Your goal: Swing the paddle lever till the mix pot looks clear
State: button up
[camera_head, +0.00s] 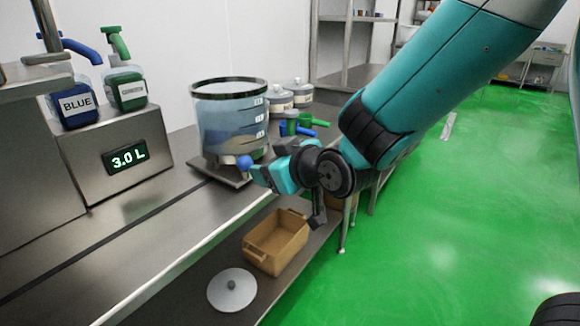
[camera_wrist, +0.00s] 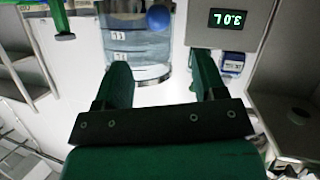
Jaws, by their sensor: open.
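The mix pot (camera_head: 222,130) is a clear cylinder with a dark rim, marked with level labels, on a steel base at the bench edge. What it holds looks pale blue with darker bands in the head view. The pot also shows in the wrist view (camera_wrist: 122,45). A blue ball knob (camera_head: 244,162), apparently the paddle lever's end, sits at the pot's lower front; the knob also shows in the wrist view (camera_wrist: 158,18). My gripper (camera_wrist: 163,75) is open and empty, with the knob beyond its fingertips. In the head view my gripper (camera_head: 262,178) is close beside the knob; contact cannot be told.
A steel box with a 3.0 L display (camera_head: 126,156) stands left, carrying a BLUE bottle (camera_head: 75,103) and a green bottle (camera_head: 126,90). Lidded pots (camera_head: 280,98) and green and blue handles are behind my wrist.

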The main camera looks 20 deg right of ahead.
jog(key=b+v, duration=0.1)
jog(key=v, duration=0.4)
jog(key=shift+s+d+r, duration=0.15)
jog(key=shift+s, duration=0.15)
